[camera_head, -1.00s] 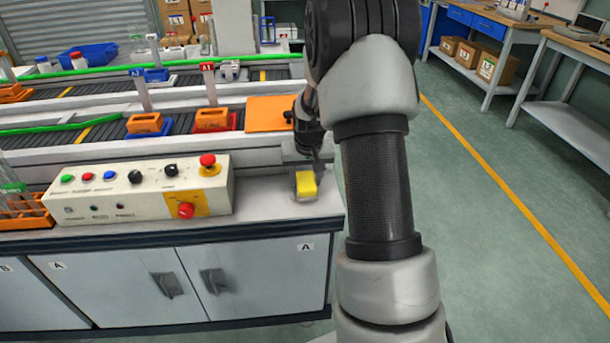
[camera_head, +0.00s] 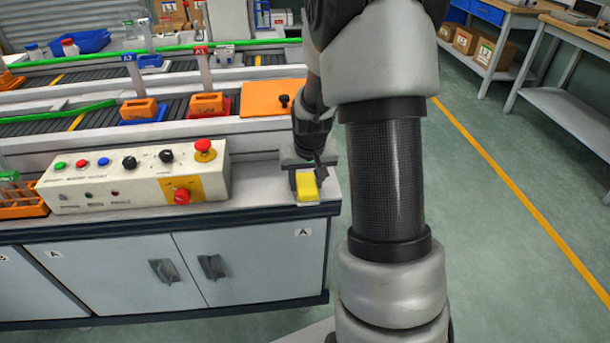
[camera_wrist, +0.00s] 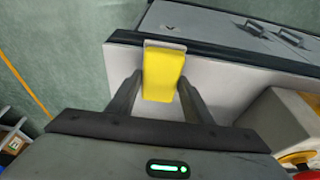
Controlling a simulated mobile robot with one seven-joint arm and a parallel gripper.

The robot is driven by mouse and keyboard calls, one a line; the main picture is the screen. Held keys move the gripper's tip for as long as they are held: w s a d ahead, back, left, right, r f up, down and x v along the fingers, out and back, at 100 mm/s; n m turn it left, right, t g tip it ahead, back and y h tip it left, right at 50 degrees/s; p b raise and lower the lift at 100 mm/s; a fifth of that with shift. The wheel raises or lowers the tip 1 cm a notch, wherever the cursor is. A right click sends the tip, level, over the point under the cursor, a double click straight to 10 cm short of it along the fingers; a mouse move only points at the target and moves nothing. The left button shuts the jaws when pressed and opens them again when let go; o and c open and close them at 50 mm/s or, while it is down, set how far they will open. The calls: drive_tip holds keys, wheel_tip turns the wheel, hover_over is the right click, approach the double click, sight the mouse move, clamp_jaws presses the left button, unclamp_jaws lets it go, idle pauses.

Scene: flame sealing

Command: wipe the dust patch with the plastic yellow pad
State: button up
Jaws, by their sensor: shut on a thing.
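The yellow pad (camera_head: 306,186) is at the right end of the counter, near its front edge, in the head view. In the wrist view the yellow pad (camera_wrist: 162,74) lies between the two dark fingers of my gripper (camera_wrist: 160,92), with a pale grey strip at its far end. My gripper (camera_head: 306,172) is shut on the pad. I cannot tell whether the pad touches the counter top. I cannot make out a dust patch in either view; the arm and gripper hide part of the counter.
A control box (camera_head: 130,178) with buttons and red knobs stands on the counter left of my gripper. An orange plate (camera_head: 268,98) lies behind. The counter (camera_head: 262,196) ends just right of the pad. Orange holders (camera_head: 206,106) sit along the conveyor.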

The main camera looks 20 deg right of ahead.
sight(298, 174)
drive_tip(key=shift+s+a, duration=0.1)
drive_tip(key=shift+s, duration=0.1)
drive_tip(key=shift+w+a, duration=0.3)
drive_tip(key=shift+a, duration=0.55)
drive_tip(key=shift+w+d, duration=0.3)
drive_tip(key=shift+w, duration=0.6)
drive_tip(key=shift+w+d, duration=0.25)
drive_tip(key=shift+w, duration=0.65)
drive_tip(key=shift+w+d+f+p, duration=0.15)
drive_tip(key=shift+w+d, duration=0.15)
drive_tip(key=shift+w, duration=0.7)
drive_tip(key=shift+w+d+r+p, duration=0.1)
drive_tip(key=shift+w+d+p, duration=0.15)
drive_tip(key=shift+w, duration=0.7)
drive_tip(key=shift+w+d+f+p, duration=0.1)
drive_tip(key=shift+w+d, duration=0.2)
drive_tip(key=shift+w, duration=0.7)
drive_tip(key=shift+w+d, duration=0.15)
drive_tip(key=shift+w, duration=0.4)
drive_tip(key=shift+w+r, duration=0.2)
drive_tip(key=shift+r, duration=0.05)
